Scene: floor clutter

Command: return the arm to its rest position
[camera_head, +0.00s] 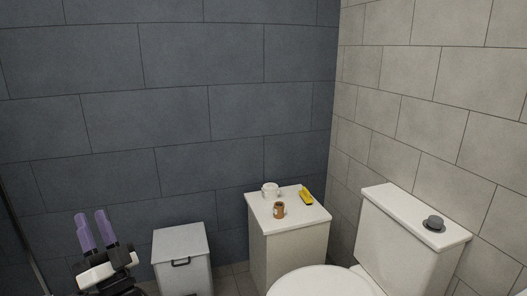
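My gripper (91,217) is at the lower left, with its two purple fingers pointing up. A gap shows between the fingers, and nothing is held in it. The dark blue-grey tiled wall is behind it. The rest of my arm is mostly cut off by the bottom edge of the picture.
A grey bin (180,243) with a dark handle stands right of my gripper. A white cabinet (288,246) carries a white jar (270,190), a brown bottle (279,210) and a yellow item (306,195). A toilet (405,240) with a dark round object (433,223) stands right.

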